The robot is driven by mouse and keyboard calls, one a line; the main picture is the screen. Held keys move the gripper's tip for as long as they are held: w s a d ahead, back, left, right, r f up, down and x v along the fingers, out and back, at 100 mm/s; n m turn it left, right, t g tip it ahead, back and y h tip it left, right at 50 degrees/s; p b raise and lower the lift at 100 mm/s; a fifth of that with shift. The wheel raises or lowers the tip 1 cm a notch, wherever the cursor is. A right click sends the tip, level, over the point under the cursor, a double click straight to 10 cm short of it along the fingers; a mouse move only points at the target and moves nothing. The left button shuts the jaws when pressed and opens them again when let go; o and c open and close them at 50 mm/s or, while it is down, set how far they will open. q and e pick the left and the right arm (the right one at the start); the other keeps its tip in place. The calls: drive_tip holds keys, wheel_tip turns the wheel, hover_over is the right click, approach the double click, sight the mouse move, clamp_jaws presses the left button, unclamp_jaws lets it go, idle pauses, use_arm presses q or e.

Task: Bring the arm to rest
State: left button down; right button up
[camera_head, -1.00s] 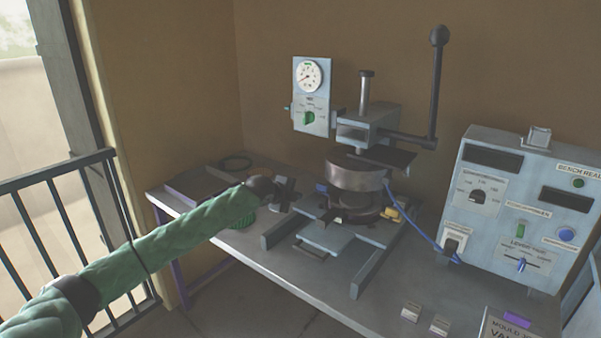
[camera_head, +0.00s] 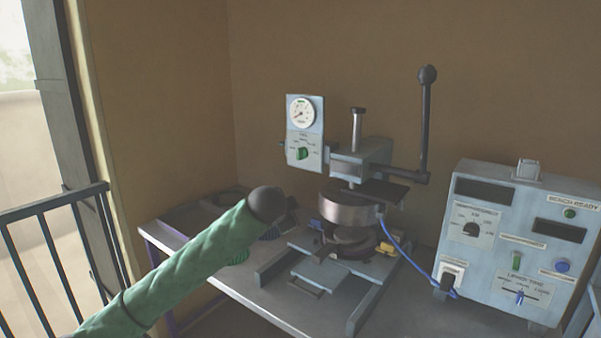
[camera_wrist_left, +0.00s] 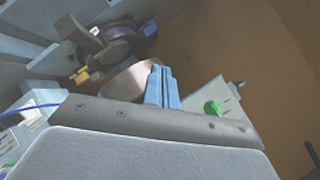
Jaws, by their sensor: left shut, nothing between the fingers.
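My left arm (camera_head: 190,262), in a green sleeve, comes in from the lower left in the head view and ends in a dark rounded wrist (camera_head: 267,204) in front of the bench. The left gripper is largely hidden behind that wrist there. In the left wrist view the left gripper (camera_wrist_left: 162,72) shows its two blue fingers shut together with nothing between them. The press (camera_head: 350,208) stands behind and to the right of the wrist, and its round metal part (camera_wrist_left: 133,80) shows beyond the fingers. My right gripper is in neither view.
A gauge panel (camera_head: 304,150) and a raised lever (camera_head: 426,125) rise above the press. A control box (camera_head: 515,240) stands at the right, joined by a blue cable (camera_head: 408,262). A railing (camera_head: 45,215) is at the left. The bench front (camera_head: 255,295) is bare.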

use_arm(q)
drive_tip(key=s+a+f+n+g, duration=0.3)
drive_tip(key=s+f, duration=1)
drive_tip(key=s, duration=0.5)
drive_tip(key=s+a+f+n+g, duration=0.3)
drive_tip(key=s+f, duration=1.1)
drive_tip(key=s, duration=0.5)
drive_tip(key=s+a+f+n+g+y, duration=0.1)
drive_tip(key=s+a+f+n+g, duration=0.2)
drive_tip(key=s+f, duration=1.1)
drive_tip(key=s+a+n, duration=0.1)
drive_tip(key=s+n, duration=0.1)
drive_tip(key=s, duration=0.3)
drive_tip(key=shift+a+f, duration=0.15)
drive_tip(key=shift+a, duration=0.15)
